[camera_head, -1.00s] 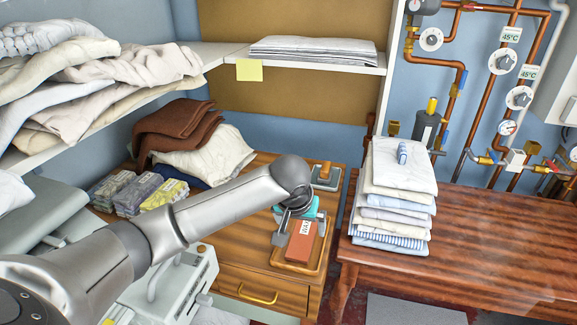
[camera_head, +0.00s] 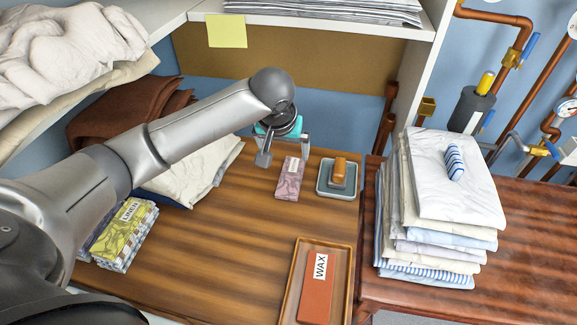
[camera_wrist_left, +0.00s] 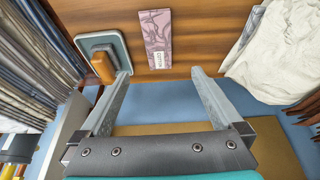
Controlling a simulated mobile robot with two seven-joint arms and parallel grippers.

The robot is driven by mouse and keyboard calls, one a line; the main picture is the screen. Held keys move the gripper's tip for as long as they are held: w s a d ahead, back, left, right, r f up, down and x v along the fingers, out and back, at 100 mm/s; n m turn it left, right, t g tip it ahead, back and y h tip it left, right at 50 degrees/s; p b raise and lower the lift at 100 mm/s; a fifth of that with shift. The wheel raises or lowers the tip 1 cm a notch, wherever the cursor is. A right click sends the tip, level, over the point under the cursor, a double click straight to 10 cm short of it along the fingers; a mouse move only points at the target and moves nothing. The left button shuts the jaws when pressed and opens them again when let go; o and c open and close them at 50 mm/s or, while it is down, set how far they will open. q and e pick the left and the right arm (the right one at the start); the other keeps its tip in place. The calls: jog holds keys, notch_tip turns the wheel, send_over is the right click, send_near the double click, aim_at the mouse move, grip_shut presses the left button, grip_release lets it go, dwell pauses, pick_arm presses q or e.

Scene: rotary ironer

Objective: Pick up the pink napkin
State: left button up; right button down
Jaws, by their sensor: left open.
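The pink napkin (camera_head: 289,179) is a flat folded mauve-pink patterned packet with a small pale label. It lies on the wooden table top, left of a small grey tray. It also shows in the left wrist view (camera_wrist_left: 156,38), at the top middle. My left gripper (camera_head: 284,156) is open and empty, above and just behind the napkin in the head view. In the left wrist view its fingers (camera_wrist_left: 160,74) are spread, with the napkin beyond the tips and roughly centred between them. My right gripper is not in view.
A grey tray (camera_head: 325,190) holds an orange-brown block. A wooden tray (camera_head: 297,290) holds a red WAX block. Patterned folded packets (camera_head: 125,235) and cream cloth (camera_head: 190,180) lie left. A folded linen stack (camera_head: 440,255) stands right. The table's middle is bare.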

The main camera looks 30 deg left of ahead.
pick_arm(q)
jog(key=b, duration=0.3)
send_near(291, 175)
jog(key=shift+a+f, duration=0.1)
jog(key=shift+f, duration=0.7)
jog(key=shift+x, duration=0.8)
jog(key=b+x, duration=0.2)
jog(key=x, duration=0.3)
jog(key=shift+w+r, duration=0.1)
jog(key=shift+w, duration=0.05)
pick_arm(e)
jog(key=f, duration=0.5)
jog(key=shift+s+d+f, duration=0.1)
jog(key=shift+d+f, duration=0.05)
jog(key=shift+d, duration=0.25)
pick_arm(q)
jog(key=shift+r, duration=0.1)
jog(key=c, duration=1.3)
